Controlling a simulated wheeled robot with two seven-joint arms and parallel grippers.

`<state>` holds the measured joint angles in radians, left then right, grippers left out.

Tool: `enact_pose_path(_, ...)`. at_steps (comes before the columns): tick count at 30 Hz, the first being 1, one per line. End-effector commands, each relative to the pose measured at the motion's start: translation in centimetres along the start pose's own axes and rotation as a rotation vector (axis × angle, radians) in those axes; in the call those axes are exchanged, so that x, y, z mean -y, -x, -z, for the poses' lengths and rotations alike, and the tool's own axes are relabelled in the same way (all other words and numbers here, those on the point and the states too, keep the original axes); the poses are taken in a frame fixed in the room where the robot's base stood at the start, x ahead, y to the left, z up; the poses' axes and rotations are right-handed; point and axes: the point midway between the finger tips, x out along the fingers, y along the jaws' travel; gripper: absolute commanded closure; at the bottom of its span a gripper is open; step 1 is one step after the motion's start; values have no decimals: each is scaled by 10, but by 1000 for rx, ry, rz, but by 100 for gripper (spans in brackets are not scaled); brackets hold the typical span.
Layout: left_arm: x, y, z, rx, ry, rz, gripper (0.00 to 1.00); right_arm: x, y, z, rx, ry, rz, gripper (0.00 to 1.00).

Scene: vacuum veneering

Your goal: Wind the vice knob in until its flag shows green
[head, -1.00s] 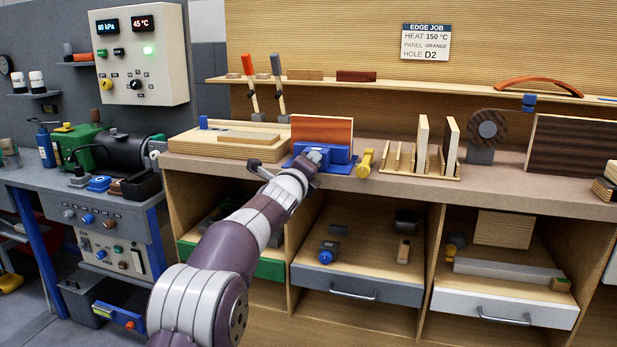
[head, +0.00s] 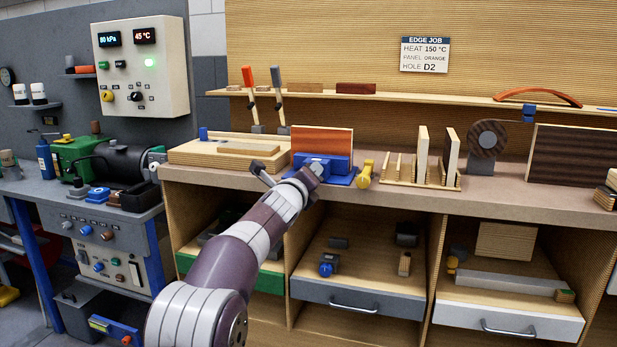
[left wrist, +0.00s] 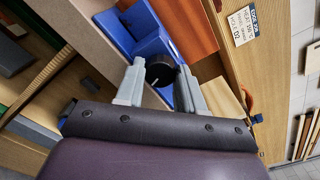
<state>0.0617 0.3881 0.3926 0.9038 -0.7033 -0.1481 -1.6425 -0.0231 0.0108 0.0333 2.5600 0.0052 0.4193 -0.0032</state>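The blue vice (head: 338,168) stands at the front edge of the bench, with an orange-faced panel (head: 322,141) upright in it. In the left wrist view, its black round knob (left wrist: 160,70) has a white mark and sits between the fingers of my left gripper (left wrist: 160,78). The fingers are apart on either side of the knob, with a narrow gap seeming to show, so I see no clear grip. In the head view my left gripper (head: 314,171) is in front of the vice and hides the knob. I cannot make out the flag or its colour. My right gripper is out of view.
A yellow tool (head: 365,174) stands just right of the vice. A wooden rack (head: 402,178) with upright boards is further right. A wooden board stack (head: 225,151) lies left of the vice. Open compartments with drawers are below the bench top.

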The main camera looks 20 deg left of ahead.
Motion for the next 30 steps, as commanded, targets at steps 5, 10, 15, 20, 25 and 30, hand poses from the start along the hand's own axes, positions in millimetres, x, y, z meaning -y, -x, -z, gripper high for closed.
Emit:
enact_pose_path(5, 0, 0, 0, 0, 0, 0, 37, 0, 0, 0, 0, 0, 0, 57)
enact_pose_path(10, 0, 0, 0, 0, 1, 0, 37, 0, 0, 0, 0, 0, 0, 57)
enact_pose_path(15, -1, 12, 1, 1, 1, 2, 37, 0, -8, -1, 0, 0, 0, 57)
enact_pose_path(20, -2, 45, 2, 2, 0, 2, 37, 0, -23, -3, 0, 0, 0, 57)
enact_pose_path(25, 0, 89, 0, 2, 1, 2, 37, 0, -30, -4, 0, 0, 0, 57)
enact_pose_path(30, 0, 118, 0, 0, 1, 0, 37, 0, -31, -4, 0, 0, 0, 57)
